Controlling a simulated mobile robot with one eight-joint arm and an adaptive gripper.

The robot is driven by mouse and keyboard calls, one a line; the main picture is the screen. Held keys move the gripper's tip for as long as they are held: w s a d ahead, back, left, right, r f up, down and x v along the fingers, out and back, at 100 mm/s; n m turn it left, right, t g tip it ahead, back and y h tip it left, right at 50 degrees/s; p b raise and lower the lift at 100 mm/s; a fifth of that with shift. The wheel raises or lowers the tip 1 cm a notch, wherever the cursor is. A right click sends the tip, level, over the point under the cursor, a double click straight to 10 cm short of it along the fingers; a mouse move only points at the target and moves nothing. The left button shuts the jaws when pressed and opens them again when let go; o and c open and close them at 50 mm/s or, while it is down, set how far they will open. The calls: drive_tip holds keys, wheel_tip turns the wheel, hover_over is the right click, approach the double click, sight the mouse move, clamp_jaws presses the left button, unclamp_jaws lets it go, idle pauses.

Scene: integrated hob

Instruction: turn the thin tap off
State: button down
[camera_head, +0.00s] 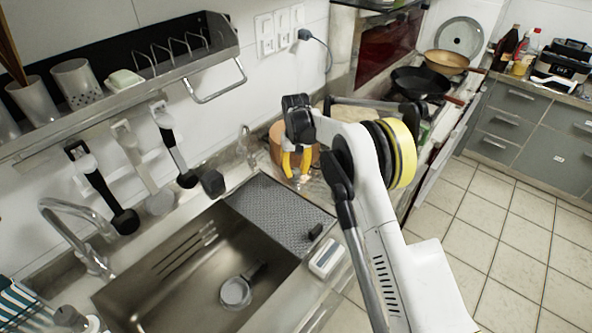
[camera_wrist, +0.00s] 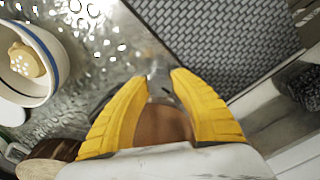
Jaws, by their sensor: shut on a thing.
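The thin tap (camera_head: 247,145) is a slim silvery spout at the back right corner of the sink, by the wall. My gripper (camera_head: 303,179) points down, just right of it in the head view. In the wrist view, the yellow fingers of my gripper (camera_wrist: 159,80) close around a small silvery piece (camera_wrist: 156,72), which looks like part of the thin tap. It is blurred and mostly covered by the fingers. I cannot make out the tap's handle position or any running water.
A larger tap (camera_head: 75,235) stands left of the sink (camera_head: 150,285). A grey mesh drainer (camera_head: 268,212) covers the sink's right end. A brown round thing (camera_head: 277,150) is behind my gripper. A white bowl with a blue rim (camera_wrist: 57,58) is nearby. A rack (camera_head: 200,67) overhangs the wall side.

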sight(296, 170)
drive_tip(key=shift+m, duration=1.1)
drive_tip(key=c, duration=1)
unclamp_jaws()
drive_tip(key=shift+c, duration=0.2)
wheel_tip(296, 170, up, 12)
